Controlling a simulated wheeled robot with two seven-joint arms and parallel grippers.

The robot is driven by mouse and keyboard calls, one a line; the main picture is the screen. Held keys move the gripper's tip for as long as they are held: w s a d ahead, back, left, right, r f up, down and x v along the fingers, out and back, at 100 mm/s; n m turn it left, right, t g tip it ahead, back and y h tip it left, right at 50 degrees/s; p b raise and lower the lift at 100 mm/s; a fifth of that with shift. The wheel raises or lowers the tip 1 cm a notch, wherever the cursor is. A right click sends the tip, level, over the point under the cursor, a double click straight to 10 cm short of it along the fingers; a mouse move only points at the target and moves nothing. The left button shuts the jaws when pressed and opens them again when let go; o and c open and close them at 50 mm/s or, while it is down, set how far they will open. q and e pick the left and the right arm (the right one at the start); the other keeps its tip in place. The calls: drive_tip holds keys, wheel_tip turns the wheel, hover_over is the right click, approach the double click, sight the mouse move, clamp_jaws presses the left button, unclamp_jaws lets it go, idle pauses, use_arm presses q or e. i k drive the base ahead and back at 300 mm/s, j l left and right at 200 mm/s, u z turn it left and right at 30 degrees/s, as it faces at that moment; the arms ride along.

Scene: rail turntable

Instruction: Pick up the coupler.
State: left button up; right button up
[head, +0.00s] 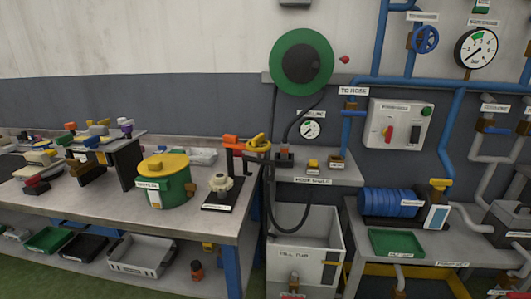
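No part in the head view is clearly labelled as the coupler, and I cannot tell for certain which one it is. A yellow fitting (258,144) is at the upper end of a dark hose, next to an orange and black stand (232,152). Small fittings stand on the labelled grey shelf: a dark one with a brown part (285,154), a yellow-topped one (313,165) and a brown one (336,162). Neither of my grippers is in view.
A workbench (110,203) on the left carries a green pot with a yellow lid (163,180) and many small parts. A green hose reel (301,62) hangs on the wall. A fill tub (305,240) stands below the shelf. A blue pump (390,202) and pipes are right.

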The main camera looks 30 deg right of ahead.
sight(284, 145)
drive_tip(key=i, duration=0.1)
drive_tip(key=i+l+z, duration=0.15)
drive_tip(key=z, duration=0.3)
drive_tip(key=i+z, duration=0.3)
drive_tip(key=z, duration=0.2)
drive_tip(key=i+z, duration=0.25)
drive_tip(key=z, duration=0.2)
